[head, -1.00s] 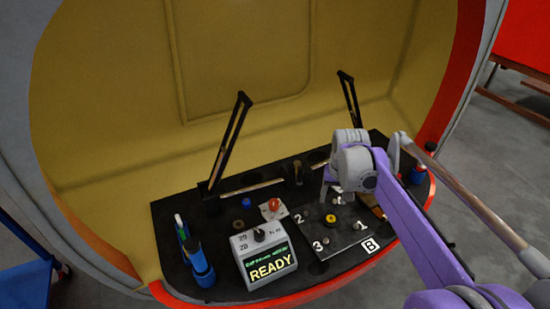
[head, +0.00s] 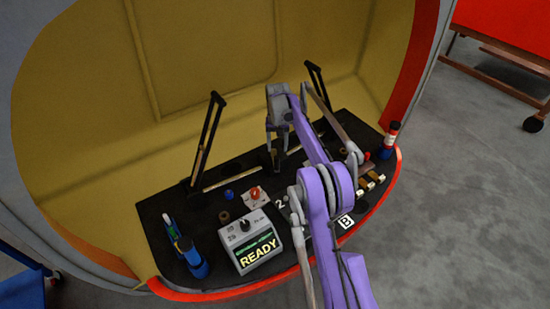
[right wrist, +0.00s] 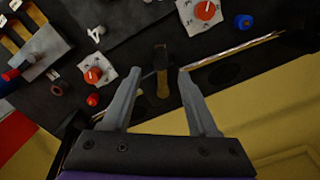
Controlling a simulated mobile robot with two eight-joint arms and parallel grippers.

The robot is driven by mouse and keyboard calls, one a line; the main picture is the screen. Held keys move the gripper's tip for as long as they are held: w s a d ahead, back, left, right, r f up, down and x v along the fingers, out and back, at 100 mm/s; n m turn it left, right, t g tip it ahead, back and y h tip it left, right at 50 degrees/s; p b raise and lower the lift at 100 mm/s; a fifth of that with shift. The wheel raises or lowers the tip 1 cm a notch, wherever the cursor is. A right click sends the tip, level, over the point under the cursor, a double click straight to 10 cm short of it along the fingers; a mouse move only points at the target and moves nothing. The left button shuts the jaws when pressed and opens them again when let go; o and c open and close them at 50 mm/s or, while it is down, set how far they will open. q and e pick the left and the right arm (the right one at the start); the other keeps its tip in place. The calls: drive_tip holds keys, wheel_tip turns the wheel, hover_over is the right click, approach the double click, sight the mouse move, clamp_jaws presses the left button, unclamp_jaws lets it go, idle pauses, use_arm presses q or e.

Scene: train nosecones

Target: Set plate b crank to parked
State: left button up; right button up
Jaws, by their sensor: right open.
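A corner of a dark plate with a white number (right wrist: 97,33) shows in the right wrist view. My right gripper (head: 277,150) is open above the rear of the console, beyond plate b. In the right wrist view its fingers (right wrist: 155,92) are spread on either side of a dark-headed, brown-handled piece (right wrist: 163,80), with no visible grip on it.
A grey box reading READY (head: 258,248) stands left of plate b. Blue bottles (head: 193,258) stand at the left end. A red knob (head: 255,193) sits behind the box. Two upright black arms, the left one (head: 207,135) nearer, rise from the console's rear.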

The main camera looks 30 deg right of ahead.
sight(277, 157)
wheel_tip(277, 157, down, 7)
idle(0.3)
clamp_jaws()
idle(1.4)
